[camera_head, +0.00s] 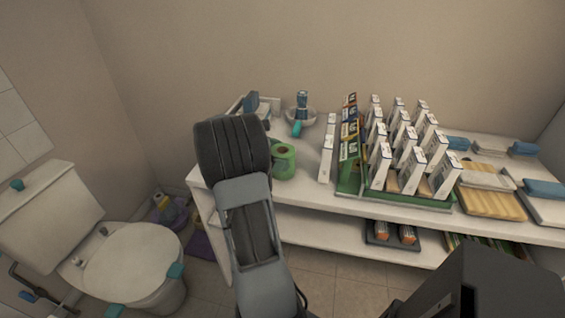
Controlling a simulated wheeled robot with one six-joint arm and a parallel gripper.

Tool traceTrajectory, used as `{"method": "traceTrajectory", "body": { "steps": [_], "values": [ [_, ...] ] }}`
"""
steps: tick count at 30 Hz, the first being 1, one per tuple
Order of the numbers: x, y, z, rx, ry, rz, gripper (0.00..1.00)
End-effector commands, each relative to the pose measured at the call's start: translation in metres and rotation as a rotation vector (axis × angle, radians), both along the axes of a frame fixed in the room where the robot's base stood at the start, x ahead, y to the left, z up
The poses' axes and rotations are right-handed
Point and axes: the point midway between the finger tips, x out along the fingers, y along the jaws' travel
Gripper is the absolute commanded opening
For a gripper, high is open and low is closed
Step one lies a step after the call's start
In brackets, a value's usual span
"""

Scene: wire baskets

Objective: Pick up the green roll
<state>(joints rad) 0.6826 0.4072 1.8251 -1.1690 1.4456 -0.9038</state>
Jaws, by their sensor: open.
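The green roll (284,160) stands on the top of the white shelf unit (310,203), near its left end. Its round hole shows at the top. My arm rises from the bottom of the view just left of the roll, and its dark ribbed part covers the roll's left edge. I cannot see my gripper's fingers; they are hidden behind my arm or outside the view. I cannot tell whether they touch the roll.
A bowl with a blue-topped bottle (302,99) stands behind the roll. White boxes (408,157) in a green tray (412,199) fill the middle of the shelf. Towels lie at right. A toilet (132,262) stands at left. Bare floor (330,292) lies in front.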

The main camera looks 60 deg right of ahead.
Motion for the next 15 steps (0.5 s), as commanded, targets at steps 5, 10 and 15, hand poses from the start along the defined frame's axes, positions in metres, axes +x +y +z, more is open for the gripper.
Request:
{"method": "traceTrajectory", "body": {
  "steps": [5, 10, 15],
  "values": [
    [0.0000, 0.0002, -0.0001, 0.000, 0.000, 0.000, 0.95],
    [0.0001, 0.0002, 0.0000, 0.000, 0.000, 0.000, 0.79],
    [0.0002, 0.0003, 0.0000, 0.000, 0.000, -0.001, 0.63]
  ]
}}
